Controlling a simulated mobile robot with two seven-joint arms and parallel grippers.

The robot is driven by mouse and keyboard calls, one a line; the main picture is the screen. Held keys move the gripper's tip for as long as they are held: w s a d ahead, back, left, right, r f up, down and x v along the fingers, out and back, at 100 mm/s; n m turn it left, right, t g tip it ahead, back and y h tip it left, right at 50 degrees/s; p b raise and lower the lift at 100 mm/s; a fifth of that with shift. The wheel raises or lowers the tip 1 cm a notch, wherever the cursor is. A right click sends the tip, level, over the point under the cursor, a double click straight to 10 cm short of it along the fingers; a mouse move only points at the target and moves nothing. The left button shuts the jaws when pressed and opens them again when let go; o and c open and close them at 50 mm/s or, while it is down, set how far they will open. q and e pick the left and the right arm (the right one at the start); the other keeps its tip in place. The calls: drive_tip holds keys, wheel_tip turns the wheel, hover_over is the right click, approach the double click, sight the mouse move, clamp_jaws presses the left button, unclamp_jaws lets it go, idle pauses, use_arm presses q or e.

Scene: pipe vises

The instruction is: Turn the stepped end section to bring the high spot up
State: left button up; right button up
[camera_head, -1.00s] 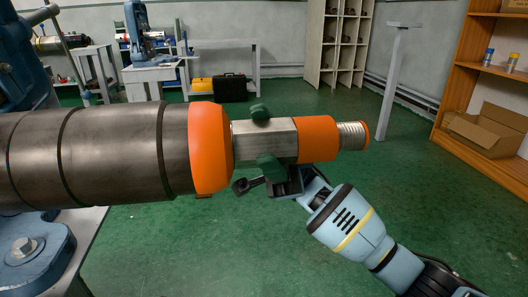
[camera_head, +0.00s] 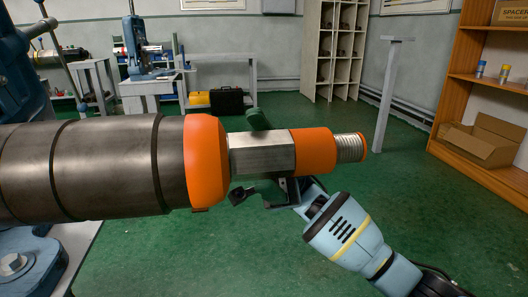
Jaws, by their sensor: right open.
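The stepped end section sticks out to the right from a thick dark grey pipe (camera_head: 90,165). It has a wide orange collar (camera_head: 207,160), a grey flat-sided middle part (camera_head: 262,154), a narrower orange band (camera_head: 314,151) and a threaded silver tip (camera_head: 350,148). No high spot can be made out. My right gripper (camera_head: 262,152) is open around the flat-sided part. One green fingertip shows above and behind it; the other is mostly hidden below it. Whether the fingers touch it, I cannot tell. My left gripper is out of view.
A blue vise (camera_head: 25,270) stands under the pipe at left. Orange shelves (camera_head: 455,90) with an open cardboard box (camera_head: 480,140) are at right. A grey post (camera_head: 390,95) and pale cubbyholes (camera_head: 335,50) stand farther back. The green floor between is clear.

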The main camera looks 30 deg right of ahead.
drive_tip(key=shift+f, duration=0.1)
drive_tip(key=v, duration=0.7)
drive_tip(key=shift+w+d+f, duration=0.15)
drive_tip(key=shift+w+d, duration=0.05)
idle(0.4)
